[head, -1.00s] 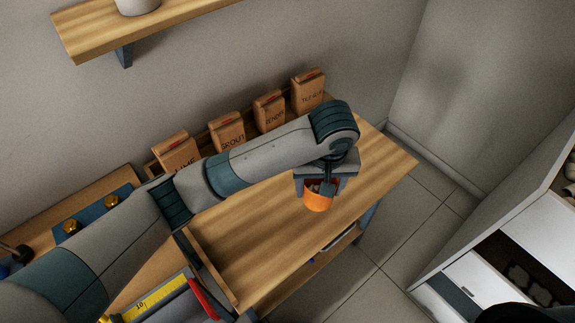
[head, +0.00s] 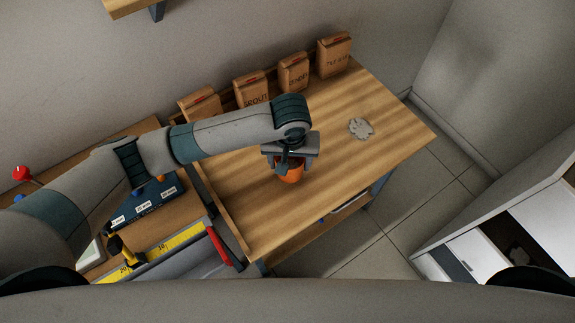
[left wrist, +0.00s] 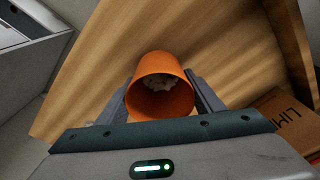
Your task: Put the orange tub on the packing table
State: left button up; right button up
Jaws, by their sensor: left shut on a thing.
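The orange tub (head: 291,174) is in my left gripper (head: 290,160), over the left part of the wooden packing table (head: 330,180). In the left wrist view the tub (left wrist: 160,97) sits between the two fingers, its open mouth toward the camera, with something pale inside at the bottom. The left gripper (left wrist: 160,100) is shut on it. I cannot tell whether the tub's base touches the tabletop (left wrist: 100,80). No right gripper can be made out.
Several brown paper bags (head: 251,90) stand along the table's back edge. A grey flat notched piece (head: 360,128) lies on the table's right part. The table's middle and front are clear. At left is a bench with a blue block (head: 145,203) and yellow rule (head: 180,238).

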pick_arm(q)
jog(key=shift+a+f, duration=0.2)
jog(key=shift+a, duration=0.1)
jog(key=shift+f+p, duration=0.65)
jog(key=shift+f, duration=1.35)
jog(key=shift+f, duration=0.15)
jog(key=o, duration=1.1)
jog(key=shift+c, duration=0.2)
